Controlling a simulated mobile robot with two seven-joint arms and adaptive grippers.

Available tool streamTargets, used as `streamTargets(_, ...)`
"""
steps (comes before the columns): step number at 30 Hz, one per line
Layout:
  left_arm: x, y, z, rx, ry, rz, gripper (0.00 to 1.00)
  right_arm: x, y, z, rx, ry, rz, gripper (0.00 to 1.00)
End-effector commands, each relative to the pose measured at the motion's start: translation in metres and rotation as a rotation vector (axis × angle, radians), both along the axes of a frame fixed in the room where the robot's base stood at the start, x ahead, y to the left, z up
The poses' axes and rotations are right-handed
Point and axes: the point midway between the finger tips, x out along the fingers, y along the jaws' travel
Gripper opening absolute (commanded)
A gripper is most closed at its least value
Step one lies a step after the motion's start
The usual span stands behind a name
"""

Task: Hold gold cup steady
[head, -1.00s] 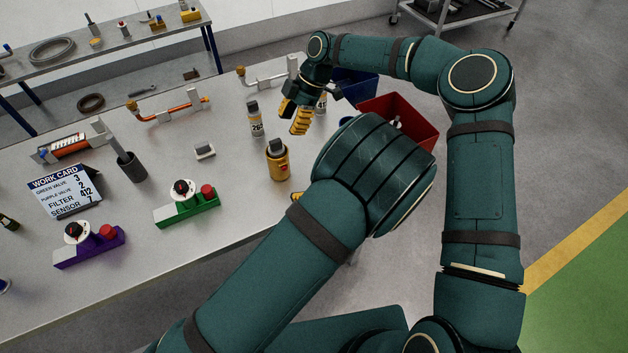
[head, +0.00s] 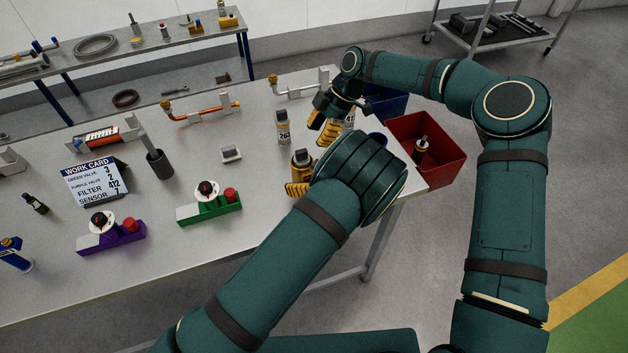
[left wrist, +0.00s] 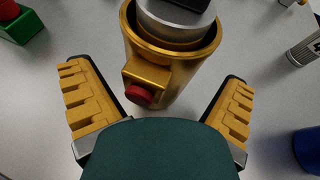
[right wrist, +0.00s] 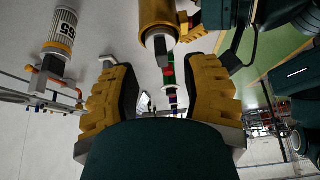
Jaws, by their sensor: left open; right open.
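The gold cup (head: 301,166) stands upright near the table's front right edge, with a dark-topped grey metal part in its mouth. Its red button faces my left gripper in the left wrist view (left wrist: 165,75). My left gripper (head: 299,186) is open and low at the cup's near side; my wrist hides part of it in the head view. In the left wrist view its two yellow fingers (left wrist: 160,100) are spread on either side of the cup's near face, with gaps visible. My right gripper (head: 323,127) is open and empty, above and behind the cup.
A red bin (head: 440,150) with a bottle inside and a blue bin (head: 388,104) are at the right. Green (head: 210,208) and purple (head: 110,238) valve blocks and a work card (head: 92,182) lie left.

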Motion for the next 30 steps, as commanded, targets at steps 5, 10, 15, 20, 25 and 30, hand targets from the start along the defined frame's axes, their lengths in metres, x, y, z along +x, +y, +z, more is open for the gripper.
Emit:
streamTargets(5,0.004,0.003,-0.002,0.0,0.0,0.001,1.0,0.0,0.0,0.0,0.0,0.0,0.0,0.46)
streamTargets(10,0.004,0.003,-0.002,0.0,0.0,0.0,1.0,0.0,0.0,0.0,0.0,0.0,0.0,0.46)
streamTargets(15,0.004,0.003,-0.002,0.0,0.0,0.0,0.54,0.0,0.0,0.0,0.0,0.0,0.0,0.46)
streamTargets(20,0.004,0.003,-0.002,0.0,0.0,0.0,0.18,0.0,0.0,0.0,0.0,0.0,0.0,0.46)
streamTargets(25,0.004,0.003,-0.002,0.0,0.0,0.0,0.17,-0.001,0.004,0.003,-0.027,-0.005,0.01,0.5)
streamTargets(30,0.004,0.003,-0.002,0.0,0.0,0.0,0.17,-0.007,0.02,0.014,-0.144,-0.031,0.039,0.5)
